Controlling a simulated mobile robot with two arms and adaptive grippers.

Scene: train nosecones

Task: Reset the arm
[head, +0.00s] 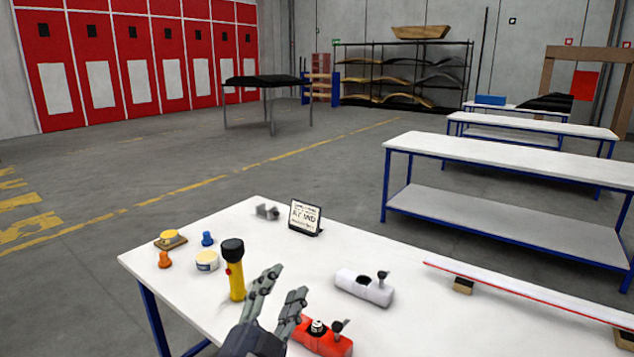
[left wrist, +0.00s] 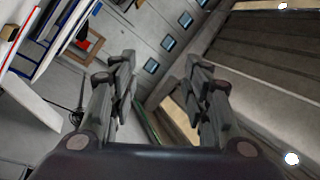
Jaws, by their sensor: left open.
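My left gripper (head: 278,290) comes in at the bottom of the head view, above the near part of the white table (head: 420,325). Its fingers are apart with nothing between them. In the left wrist view the two fingers of my left gripper (left wrist: 160,75) are spread, with the wall and ceiling of the hall behind them. A yellow flashlight with a black head (head: 235,270) stands just left of the gripper. A red tool (head: 322,340) lies just right of it, partly cut by the frame edge. My right gripper is not in view.
A white plane-like tool (head: 363,288), a small sign (head: 304,216), a grey metal piece (head: 267,212), a white tin (head: 207,261), a blue piece (head: 207,239) and an orange piece (head: 164,259) stand on the table. A long white bar (head: 530,292) lies at right. More workbenches (head: 500,155) stand behind.

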